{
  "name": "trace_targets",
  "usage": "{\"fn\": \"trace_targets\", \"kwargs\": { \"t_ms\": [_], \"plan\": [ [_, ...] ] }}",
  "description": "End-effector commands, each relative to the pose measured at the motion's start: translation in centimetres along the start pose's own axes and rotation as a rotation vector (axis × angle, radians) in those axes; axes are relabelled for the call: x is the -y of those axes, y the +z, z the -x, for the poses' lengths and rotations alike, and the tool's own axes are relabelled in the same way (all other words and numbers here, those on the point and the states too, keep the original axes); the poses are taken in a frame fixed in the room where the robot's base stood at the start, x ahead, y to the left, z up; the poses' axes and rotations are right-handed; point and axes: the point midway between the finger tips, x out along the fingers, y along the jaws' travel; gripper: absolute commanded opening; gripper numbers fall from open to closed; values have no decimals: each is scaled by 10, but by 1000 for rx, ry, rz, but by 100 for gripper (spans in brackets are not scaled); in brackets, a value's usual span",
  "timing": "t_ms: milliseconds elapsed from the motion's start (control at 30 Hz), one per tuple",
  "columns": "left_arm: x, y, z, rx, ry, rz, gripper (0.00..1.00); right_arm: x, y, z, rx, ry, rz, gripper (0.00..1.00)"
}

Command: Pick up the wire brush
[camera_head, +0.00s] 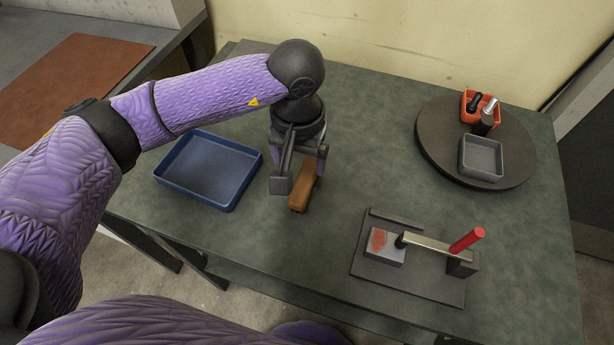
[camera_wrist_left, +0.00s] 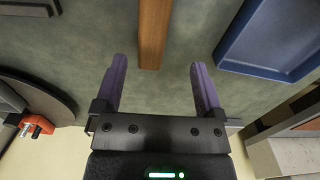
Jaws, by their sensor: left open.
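The wire brush shows as a brown wooden bar (camera_head: 302,193) on the green bench top, just right of the blue tray; its bristles cannot be made out. My left gripper (camera_head: 301,172) is open and empty, pointing down over the far part of the brush and hiding some of it. In the left wrist view, the brush (camera_wrist_left: 154,36) runs in from the top edge. Its near end lies between the lines of the two spread fingers of my left gripper (camera_wrist_left: 157,66), with a gap on each side. My right gripper is not in view.
A blue tray (camera_head: 177,187) stands close left of the brush. A dark round turntable (camera_head: 437,150) at the back right carries an orange bin (camera_head: 467,109) and a grey tray (camera_head: 481,174). A fixture with a red-handled lever (camera_head: 467,240) stands at front right. The bench between is clear.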

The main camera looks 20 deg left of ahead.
Motion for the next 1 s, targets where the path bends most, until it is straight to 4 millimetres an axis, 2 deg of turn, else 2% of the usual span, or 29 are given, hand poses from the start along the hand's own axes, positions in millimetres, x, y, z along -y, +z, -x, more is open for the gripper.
{"fn": "trace_targets", "kwargs": {
  "t_ms": [33, 100, 233, 333, 500, 567, 900, 933, 1000],
  "plan": [
    [-2, 2, -16, 6, 2, 0, 88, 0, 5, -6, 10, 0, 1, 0],
    [-6, 4, -32, 6, 3, -1, 88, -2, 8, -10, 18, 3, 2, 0],
    [-9, 5, -54, 5, 3, 1, 88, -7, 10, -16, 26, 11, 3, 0],
    [-9, 5, -60, 1, 4, 0, 88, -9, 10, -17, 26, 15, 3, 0],
    [-9, 5, -59, 0, 5, 0, 88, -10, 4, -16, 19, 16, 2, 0],
    [-9, 5, -59, 0, 5, 0, 78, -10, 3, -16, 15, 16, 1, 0],
    [-9, 5, -59, 0, 5, 0, 6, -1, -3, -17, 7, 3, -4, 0],
    [-9, 5, -59, 0, 5, 0, 0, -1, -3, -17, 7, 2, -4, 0],
    [-9, 5, -59, 0, 6, 0, 0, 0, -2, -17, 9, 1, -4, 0]
  ]
}}
